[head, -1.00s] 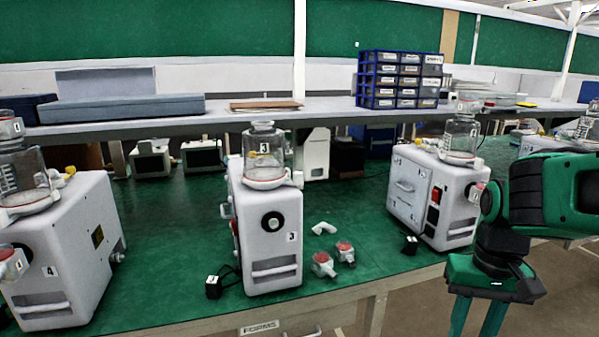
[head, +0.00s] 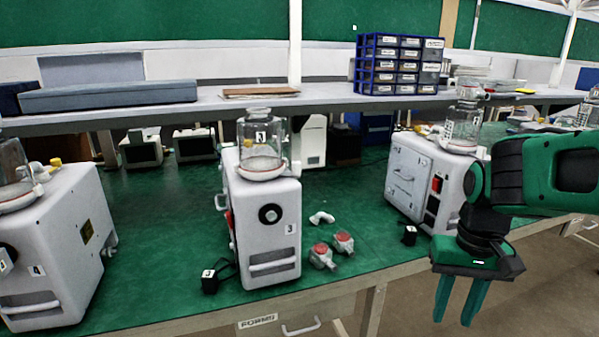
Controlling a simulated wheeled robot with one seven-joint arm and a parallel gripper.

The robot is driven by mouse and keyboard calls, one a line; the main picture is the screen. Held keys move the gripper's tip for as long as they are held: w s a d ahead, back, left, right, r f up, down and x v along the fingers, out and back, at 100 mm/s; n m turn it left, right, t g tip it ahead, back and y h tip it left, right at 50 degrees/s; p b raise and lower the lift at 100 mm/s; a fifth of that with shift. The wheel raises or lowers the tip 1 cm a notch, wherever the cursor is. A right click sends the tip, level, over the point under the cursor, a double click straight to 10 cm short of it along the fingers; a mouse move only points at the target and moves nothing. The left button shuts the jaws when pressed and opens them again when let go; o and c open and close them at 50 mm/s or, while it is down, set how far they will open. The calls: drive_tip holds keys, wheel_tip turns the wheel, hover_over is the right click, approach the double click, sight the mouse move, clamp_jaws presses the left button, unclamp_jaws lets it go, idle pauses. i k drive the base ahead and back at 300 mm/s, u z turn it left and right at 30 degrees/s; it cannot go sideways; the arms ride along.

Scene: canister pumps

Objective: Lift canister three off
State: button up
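Canister three (head: 262,148) is a clear jar with a pale lid and a "3" label. It stands upright on top of the white pump marked 3 (head: 265,225), near the middle of the bench in the head view. My gripper (head: 455,301) is at the lower right, off the front edge of the bench, pointing down. Its two green fingers are apart with nothing between them. It is well to the right of canister three and lower in the picture.
Two red-topped fittings (head: 332,249) and a white elbow (head: 321,218) lie right of pump 3. Pump 4 (head: 50,250) stands left. Another pump with a jar (head: 425,180) stands right, behind my arm. A shelf (head: 220,107) with blue drawers (head: 400,65) runs behind.

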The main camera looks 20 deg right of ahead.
sight(260, 133)
drive_tip(key=z, duration=0.5)
drive_tip(key=i, duration=1.05)
drive_tip(key=u, duration=0.05)
